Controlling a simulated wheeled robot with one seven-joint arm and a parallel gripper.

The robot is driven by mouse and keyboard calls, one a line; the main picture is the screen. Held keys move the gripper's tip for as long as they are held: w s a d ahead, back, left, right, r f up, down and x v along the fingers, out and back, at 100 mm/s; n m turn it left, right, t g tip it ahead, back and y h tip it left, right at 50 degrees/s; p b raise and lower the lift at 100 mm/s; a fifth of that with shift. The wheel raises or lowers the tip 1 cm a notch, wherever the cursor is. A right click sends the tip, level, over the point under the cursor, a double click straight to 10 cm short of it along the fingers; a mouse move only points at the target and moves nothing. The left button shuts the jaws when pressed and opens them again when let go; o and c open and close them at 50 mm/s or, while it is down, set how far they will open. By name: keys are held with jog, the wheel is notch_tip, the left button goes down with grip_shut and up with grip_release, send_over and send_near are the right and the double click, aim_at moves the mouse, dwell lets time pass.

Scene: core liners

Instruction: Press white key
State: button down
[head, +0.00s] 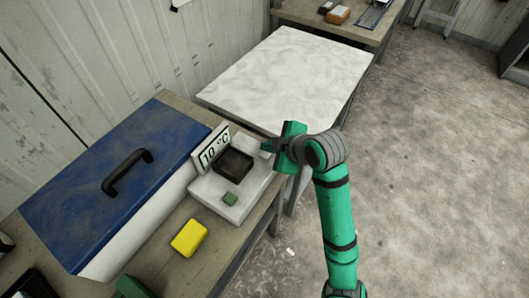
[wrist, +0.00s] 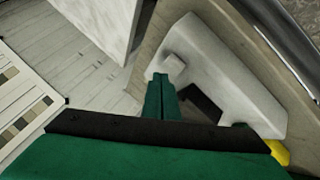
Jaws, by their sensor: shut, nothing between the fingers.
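A white device (head: 258,186) with an upright "10 °C" display (head: 213,148) stands on the bench. It has a dark square recess (head: 235,164) and a small green key (head: 230,198) on top. In the wrist view, a small raised white key (wrist: 173,65) is on the device's pale top (wrist: 210,55). My gripper (head: 267,147) is at the device's far right corner in the head view. Its green fingers are shut and empty (wrist: 160,77), with the tips close to the white key. I cannot tell whether they touch. I cannot make out the white key in the head view.
A blue-lidded box (head: 120,180) with a black handle stands left of the device. A yellow block (head: 189,238) lies in front on the bench (head: 225,262). A pale-topped table (head: 290,75) is behind. Open floor (head: 440,160) lies to the right.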

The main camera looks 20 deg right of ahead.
aim_at(268, 155)
jog(key=shift+f, duration=0.1)
dwell(0.6)
jog(key=shift+f, duration=0.35)
jog(key=shift+f, duration=0.5)
dwell(1.0)
jog(key=shift+r, duration=0.95)
jog(key=shift+r, duration=0.1)
jog(key=shift+r, duration=2.4)
jog(key=shift+w, duration=0.1)
